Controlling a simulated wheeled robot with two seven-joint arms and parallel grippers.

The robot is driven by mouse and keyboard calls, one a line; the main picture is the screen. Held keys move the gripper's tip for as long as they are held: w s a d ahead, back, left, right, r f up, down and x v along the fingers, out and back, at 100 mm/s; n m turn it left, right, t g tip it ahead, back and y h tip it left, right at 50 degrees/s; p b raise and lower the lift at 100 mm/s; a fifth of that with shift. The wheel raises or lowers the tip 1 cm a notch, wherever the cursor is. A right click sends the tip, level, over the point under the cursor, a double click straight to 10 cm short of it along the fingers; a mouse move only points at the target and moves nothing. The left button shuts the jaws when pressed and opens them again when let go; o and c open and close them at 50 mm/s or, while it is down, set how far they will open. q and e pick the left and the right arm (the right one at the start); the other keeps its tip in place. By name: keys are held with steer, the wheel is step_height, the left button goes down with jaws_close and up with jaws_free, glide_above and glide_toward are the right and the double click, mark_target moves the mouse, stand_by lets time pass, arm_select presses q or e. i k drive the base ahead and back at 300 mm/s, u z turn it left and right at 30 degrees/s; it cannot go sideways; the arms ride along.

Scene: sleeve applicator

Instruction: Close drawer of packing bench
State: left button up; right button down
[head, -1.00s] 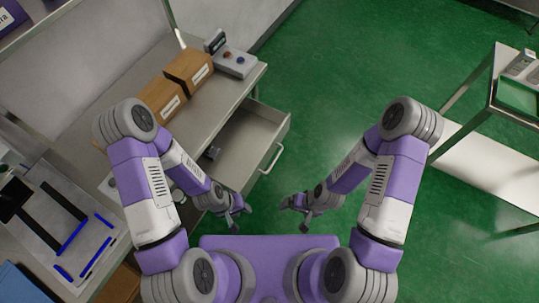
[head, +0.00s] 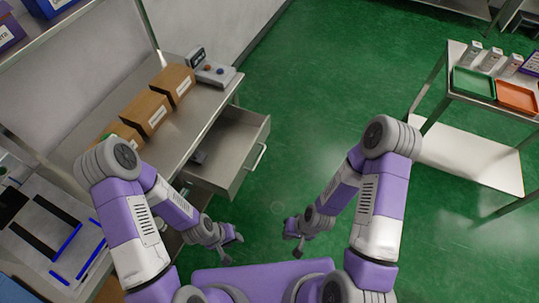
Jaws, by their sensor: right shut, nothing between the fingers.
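The packing bench (head: 205,100) stands on the left, and its drawer (head: 232,150) is pulled out toward the right. A pale bar handle (head: 259,156) is on the drawer's front. A small dark item (head: 199,157) lies inside the drawer; part of the interior is hidden by the bench top. My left gripper (head: 233,250) is below the drawer in the picture, apart from it and empty; its finger gap is too small to read. My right gripper (head: 298,250) is shut and empty over the green floor, to the right of and below the handle.
A cart (head: 455,150) with a green tray (head: 473,83) and an orange tray (head: 516,96) stands at the right. Green floor (head: 310,110) is clear between them.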

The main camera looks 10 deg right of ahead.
mark_target(231, 146)
steer(key=z, duration=0.7)
steer(key=i, duration=0.7)
steer(key=u, duration=1.95)
